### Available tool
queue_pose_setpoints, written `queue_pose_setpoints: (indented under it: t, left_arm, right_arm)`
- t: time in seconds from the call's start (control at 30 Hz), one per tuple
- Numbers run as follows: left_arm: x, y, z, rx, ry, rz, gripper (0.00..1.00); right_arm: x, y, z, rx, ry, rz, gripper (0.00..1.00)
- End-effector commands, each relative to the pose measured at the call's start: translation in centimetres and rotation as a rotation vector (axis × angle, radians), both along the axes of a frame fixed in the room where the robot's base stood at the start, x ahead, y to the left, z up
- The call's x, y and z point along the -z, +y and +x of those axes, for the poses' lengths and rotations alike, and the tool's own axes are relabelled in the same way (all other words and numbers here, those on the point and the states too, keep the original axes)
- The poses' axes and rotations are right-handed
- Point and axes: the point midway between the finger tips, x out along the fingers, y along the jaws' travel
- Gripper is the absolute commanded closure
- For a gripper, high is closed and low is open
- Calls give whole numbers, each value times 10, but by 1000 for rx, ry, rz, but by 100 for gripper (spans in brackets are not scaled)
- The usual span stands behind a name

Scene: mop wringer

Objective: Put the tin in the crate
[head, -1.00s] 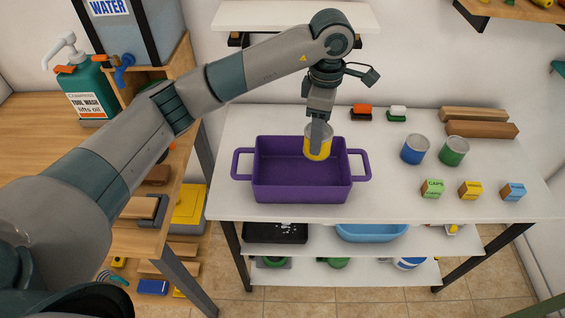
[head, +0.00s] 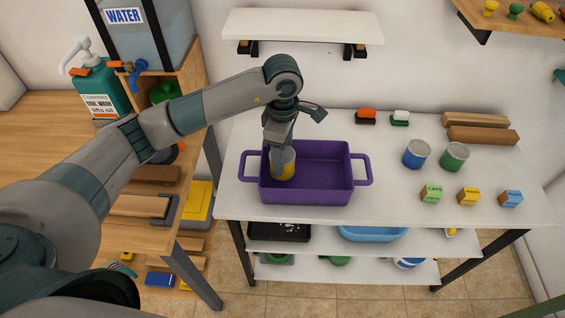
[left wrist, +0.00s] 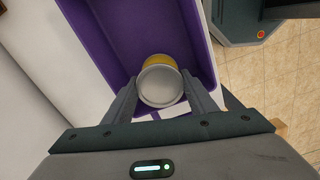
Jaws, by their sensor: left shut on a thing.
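The purple crate (head: 305,195) with two side handles stands on the white table; its wall also shows in the left wrist view (left wrist: 203,40). My left gripper (head: 280,148) is shut on the yellow tin (head: 283,170) and holds it at the left part of the crate, over or within its opening. I cannot tell whether the tin touches the crate floor. In the left wrist view the tin (left wrist: 160,84) sits upright between the two fingers (left wrist: 161,98), its silver lid towards the camera. A blue tin (head: 416,154) and a green tin (head: 454,157) stand right of the crate. My right gripper is not in view.
Small boxes, green (head: 431,194), yellow (head: 468,197) and blue (head: 511,199), stand at the right front. Red (head: 366,116) and white (head: 400,117) topped items and wooden blocks (head: 482,135) lie at the back. A wall shelf (head: 303,26) hangs above. The tabletop just right of the crate is clear.

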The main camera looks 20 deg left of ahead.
Motion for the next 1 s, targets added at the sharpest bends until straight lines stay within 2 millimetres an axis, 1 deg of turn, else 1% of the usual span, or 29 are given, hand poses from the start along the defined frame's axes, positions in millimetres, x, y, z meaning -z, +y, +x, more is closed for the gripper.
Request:
queue_pose_setpoints:
  t: [0.17,0.27,0.4,0.5,0.77,0.93,0.97,1.0]
  left_arm:
    - [4,0,0,-1,2,0,76]
    - [13,0,-1,0,4,0,76]
    - [30,-1,-1,0,3,-1,76]
    - [38,0,0,-1,1,0,76]
    - [40,0,0,0,-1,0,76]
    - [44,0,0,0,-1,0,76]
    - [43,0,0,0,0,0,46]
    - [43,0,0,0,0,0,36]
  right_arm:
    - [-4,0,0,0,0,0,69]
    - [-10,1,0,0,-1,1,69]
    - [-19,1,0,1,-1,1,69]
    - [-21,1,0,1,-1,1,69]
    - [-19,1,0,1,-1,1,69]
    - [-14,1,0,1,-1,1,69]
    - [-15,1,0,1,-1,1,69]
    - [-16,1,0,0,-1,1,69]
